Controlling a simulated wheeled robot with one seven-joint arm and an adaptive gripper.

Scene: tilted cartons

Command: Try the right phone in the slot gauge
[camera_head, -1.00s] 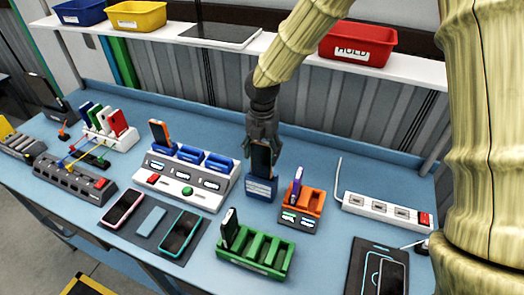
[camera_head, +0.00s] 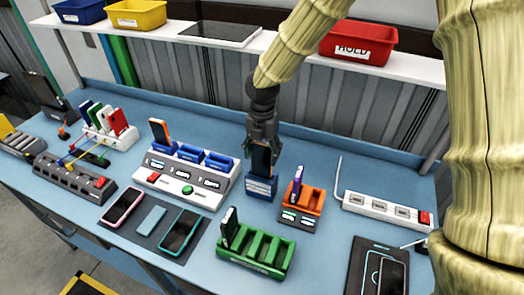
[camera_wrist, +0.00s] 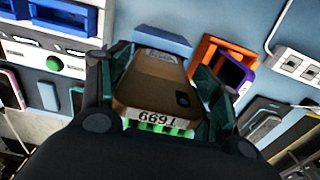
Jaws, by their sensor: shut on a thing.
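My gripper (camera_head: 262,140) is shut on a phone (camera_head: 261,158) with a dark screen, held upright at the blue slot gauge (camera_head: 261,187). The phone's lower end meets the top of the gauge; how deep it sits in the slot is hidden. In the wrist view the phone (camera_wrist: 152,82) shows a brown back, a dark camera patch and a white printed label, seen upside down. The gripper's fingers (camera_wrist: 160,90) lie on both sides of it. Part of the blue gauge (camera_wrist: 162,38) shows beyond the phone.
An orange rack (camera_head: 312,200) with a purple-edged phone stands close right of the gauge. A grey test station (camera_head: 160,182) with blue cradles and an orange phone is at left. A green rack (camera_head: 250,262) holding one phone is in front. A white power strip (camera_head: 375,210) lies at right.

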